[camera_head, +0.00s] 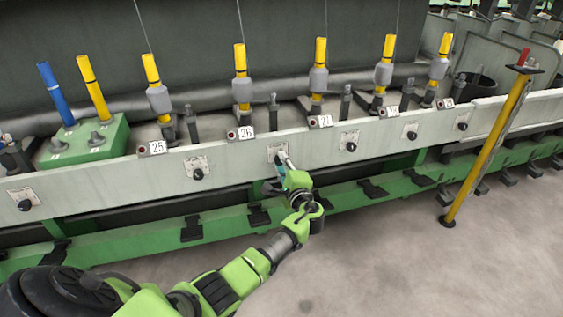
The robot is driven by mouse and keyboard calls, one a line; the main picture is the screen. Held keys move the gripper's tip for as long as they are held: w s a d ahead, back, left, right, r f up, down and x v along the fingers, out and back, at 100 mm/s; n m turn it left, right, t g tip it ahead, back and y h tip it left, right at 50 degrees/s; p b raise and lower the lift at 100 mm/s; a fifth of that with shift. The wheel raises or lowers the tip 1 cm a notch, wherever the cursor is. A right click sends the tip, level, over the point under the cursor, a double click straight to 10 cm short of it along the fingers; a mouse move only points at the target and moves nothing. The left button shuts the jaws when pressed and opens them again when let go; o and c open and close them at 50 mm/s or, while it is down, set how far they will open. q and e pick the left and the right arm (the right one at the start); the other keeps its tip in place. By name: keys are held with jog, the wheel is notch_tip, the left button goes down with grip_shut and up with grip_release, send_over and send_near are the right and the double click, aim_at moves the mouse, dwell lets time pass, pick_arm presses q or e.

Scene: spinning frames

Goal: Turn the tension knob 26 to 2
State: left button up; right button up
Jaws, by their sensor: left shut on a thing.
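The "26" label (246,133) sits on the top edge of the pale front rail. A tension knob's light plate (271,151) is on the rail face, below and to the right of that label. My left gripper (281,158) reaches up to this plate and is shut on the knob there. The fingers cover the knob, so its pointer and scale setting cannot be read. My right gripper is out of view.
Other black knobs show on the rail, one to the left (198,174) and one to the right (351,146). Yellow bobbins (240,58) stand behind the rail. A green ledge (350,195) runs below. A slanted yellow post (485,150) stands at right. The floor in front is clear.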

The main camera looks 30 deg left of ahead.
pick_arm(q)
jog(key=shift+f, duration=0.2)
jog(key=o, duration=0.9)
jog(key=shift+o, duration=1)
jog(key=shift+r, duration=0.1)
jog(key=shift+s+d, duration=0.1)
jog(key=shift+d, duration=0.05)
jog(key=v, duration=1.1)
jog(key=shift+s+d, duration=0.3)
